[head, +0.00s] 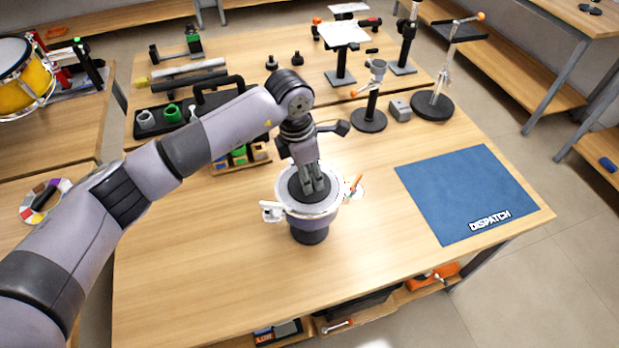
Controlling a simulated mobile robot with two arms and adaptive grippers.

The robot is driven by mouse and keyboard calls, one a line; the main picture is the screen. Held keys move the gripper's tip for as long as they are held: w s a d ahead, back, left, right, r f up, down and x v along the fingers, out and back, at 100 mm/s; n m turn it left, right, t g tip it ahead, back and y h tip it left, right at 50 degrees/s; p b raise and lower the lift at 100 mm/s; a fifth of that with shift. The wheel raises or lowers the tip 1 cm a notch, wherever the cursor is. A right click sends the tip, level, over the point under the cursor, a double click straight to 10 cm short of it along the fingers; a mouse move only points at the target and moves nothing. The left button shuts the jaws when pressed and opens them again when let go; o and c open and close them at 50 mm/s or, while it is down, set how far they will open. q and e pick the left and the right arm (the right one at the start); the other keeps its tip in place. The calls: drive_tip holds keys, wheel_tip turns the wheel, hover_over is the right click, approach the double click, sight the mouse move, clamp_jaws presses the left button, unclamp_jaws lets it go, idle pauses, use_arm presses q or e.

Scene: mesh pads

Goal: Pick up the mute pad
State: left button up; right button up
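A dark round pad, which looks like the mute pad (297,194), lies in the middle of the pale top of a small grey-purple drum-like stand (310,222) on the wooden table. My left gripper (314,190) points down over this pad, with its fingertips at or just above it. The fingers look close together and hide part of the pad. I cannot tell whether they touch or grasp it. My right gripper is not in view.
A blue dispatch mat (468,192) lies on the right of the table. A black tray with fittings (158,121) and several stands, including one with a white plate (342,34), fill the back. The table front is clear. A yellow drum (22,82) is at far left.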

use_arm(q)
drive_tip(key=shift+f, duration=0.1)
drive_tip(key=shift+c, duration=0.4)
clamp_jaws()
